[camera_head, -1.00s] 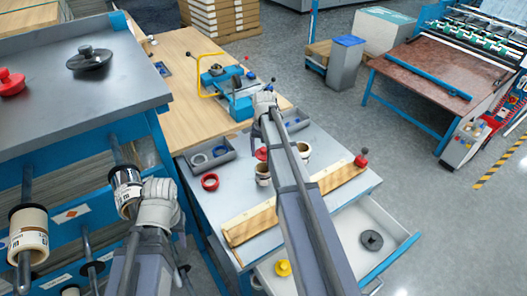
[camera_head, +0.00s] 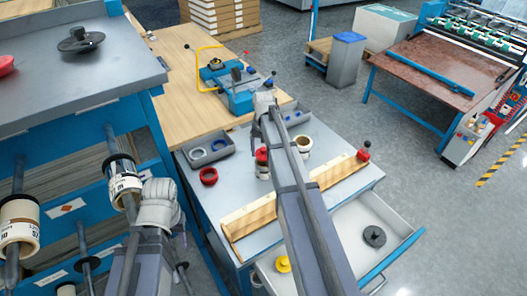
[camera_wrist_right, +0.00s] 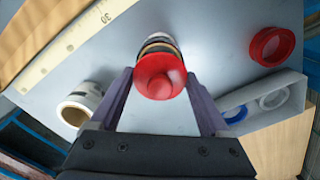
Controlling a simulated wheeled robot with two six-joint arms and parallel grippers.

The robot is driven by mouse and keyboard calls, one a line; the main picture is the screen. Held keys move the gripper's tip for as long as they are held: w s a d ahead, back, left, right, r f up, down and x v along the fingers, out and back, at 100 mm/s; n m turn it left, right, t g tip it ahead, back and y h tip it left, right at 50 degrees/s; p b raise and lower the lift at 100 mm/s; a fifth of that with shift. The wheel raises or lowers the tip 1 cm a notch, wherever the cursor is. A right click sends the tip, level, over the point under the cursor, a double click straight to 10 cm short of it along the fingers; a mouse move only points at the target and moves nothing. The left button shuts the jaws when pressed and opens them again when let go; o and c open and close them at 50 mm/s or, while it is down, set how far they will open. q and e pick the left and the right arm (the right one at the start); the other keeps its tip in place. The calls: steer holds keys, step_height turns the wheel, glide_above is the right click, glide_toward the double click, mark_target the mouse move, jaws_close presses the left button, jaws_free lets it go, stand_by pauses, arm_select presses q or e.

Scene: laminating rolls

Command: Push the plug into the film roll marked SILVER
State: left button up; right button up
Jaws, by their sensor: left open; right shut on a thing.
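A red plug (camera_wrist_right: 160,78) sits between the fingers of my right gripper (camera_wrist_right: 162,98) in the right wrist view. It covers the near end of a film roll (camera_wrist_right: 158,43) with dark and tan bands; how deep it sits in the roll cannot be told. In the head view the red plug (camera_head: 262,155) is on top of the upright roll (camera_head: 263,172), partly behind my right arm. No label reading SILVER is legible. My left gripper (camera_head: 150,200) is open beside a roll (camera_head: 122,183) on a rack rod; its fingertips are largely hidden.
Another upright roll (camera_head: 302,148) stands close by on the grey top. A red ring (camera_head: 208,176), a wooden ruler bar (camera_head: 290,200) and a grey tray (camera_head: 208,150) with rings lie around. An open drawer (camera_head: 345,240) holds a black disc (camera_head: 374,237) and a yellow plug (camera_head: 283,264).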

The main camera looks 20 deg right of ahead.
mark_target(263, 157)
steer(key=shift+f+b, duration=1.25)
steer(key=shift+f, duration=0.1)
steer(key=shift+s+a+f+b, duration=0.3)
steer(key=shift+s+b, duration=0.2)
steer(key=shift+b, duration=0.1)
steer(key=shift+s, duration=0.15)
steer(key=shift+s+a, duration=0.2)
steer(key=o, duration=1.1)
steer(key=shift+o, duration=0.3)
steer(key=shift+w+d+r+p, duration=0.1)
steer(key=shift+w+r+p, duration=0.05)
steer(key=shift+r+p, duration=0.35)
steer(key=shift+t, duration=0.3)
steer(key=r+p, duration=0.7)
steer(key=p, duration=0.1)
steer(key=shift+w+d+r, duration=0.25)
steer(key=shift+w+r, duration=0.1)
